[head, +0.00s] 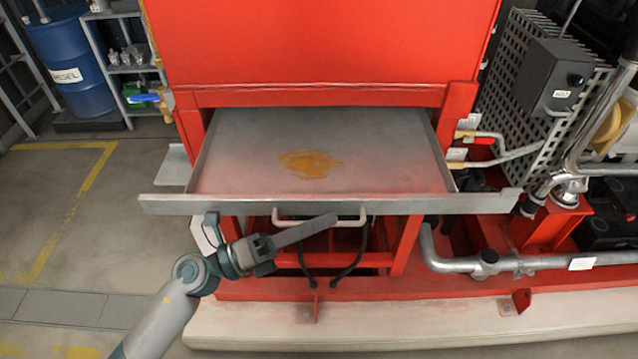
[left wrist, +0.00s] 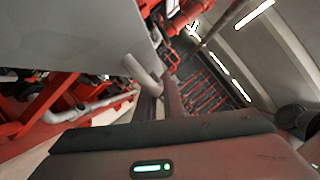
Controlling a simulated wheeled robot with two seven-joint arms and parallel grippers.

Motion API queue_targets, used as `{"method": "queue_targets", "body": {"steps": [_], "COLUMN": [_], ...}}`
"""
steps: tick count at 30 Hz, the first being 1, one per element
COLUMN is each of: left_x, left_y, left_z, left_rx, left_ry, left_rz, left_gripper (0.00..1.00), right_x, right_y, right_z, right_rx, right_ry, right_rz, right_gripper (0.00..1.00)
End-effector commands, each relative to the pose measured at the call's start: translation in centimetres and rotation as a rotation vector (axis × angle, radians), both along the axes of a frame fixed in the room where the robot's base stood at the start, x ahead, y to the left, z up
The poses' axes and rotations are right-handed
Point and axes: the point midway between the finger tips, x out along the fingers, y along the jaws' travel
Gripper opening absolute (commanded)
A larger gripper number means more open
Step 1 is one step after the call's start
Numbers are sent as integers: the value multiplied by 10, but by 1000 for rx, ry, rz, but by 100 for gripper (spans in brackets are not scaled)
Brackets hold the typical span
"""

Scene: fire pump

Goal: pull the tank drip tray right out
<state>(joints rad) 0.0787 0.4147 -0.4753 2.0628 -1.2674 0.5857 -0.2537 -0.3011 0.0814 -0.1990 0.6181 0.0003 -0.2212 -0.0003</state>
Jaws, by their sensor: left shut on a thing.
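The grey metal drip tray (head: 230,165) sticks out from under the red tank (head: 320,45), with an orange-brown stain on its floor. Its wide front lip (head: 190,204) faces me, and a pale bar handle (head: 292,222) is fixed to it. My left gripper (head: 326,222) reaches up from the lower left and is shut on the handle. In the left wrist view the handle (left wrist: 143,75) meets the gripper fingers (left wrist: 166,102), beside a large grey surface of the tray (left wrist: 80,30). The tray's back end is hidden beneath the tank. My right gripper is not in view.
A red frame (head: 405,245) with dark hoses (head: 350,265) stands below the tray. Grey pipes (head: 500,264) and a perforated guard (head: 510,80) are on the right. A blue drum (head: 70,50) and shelf are back left. The left floor is clear.

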Motion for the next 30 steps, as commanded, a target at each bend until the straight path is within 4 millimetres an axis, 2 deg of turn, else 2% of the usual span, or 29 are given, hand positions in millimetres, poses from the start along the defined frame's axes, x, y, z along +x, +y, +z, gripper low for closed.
{"method": "queue_targets", "body": {"steps": [1,6,12,17,26,27,30], "left_x": [-19,-59,-84,-91,-90,-90,-90], "left_y": [0,0,0,0,0,0,0], "left_z": [0,-1,-1,-1,-2,-2,-1], "left_rx": [3,1,2,1,1,1,1], "left_ry": [9,7,4,2,2,2,2], "left_rz": [-5,-4,-2,-2,-1,-1,-1], "left_gripper": [0,0,0,0,0,16,16], "right_x": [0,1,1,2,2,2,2], "right_y": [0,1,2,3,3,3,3], "right_z": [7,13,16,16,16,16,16], "right_rx": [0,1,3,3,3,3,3], "right_ry": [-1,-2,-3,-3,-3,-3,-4], "right_rz": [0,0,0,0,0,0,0], "right_gripper": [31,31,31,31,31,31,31]}}
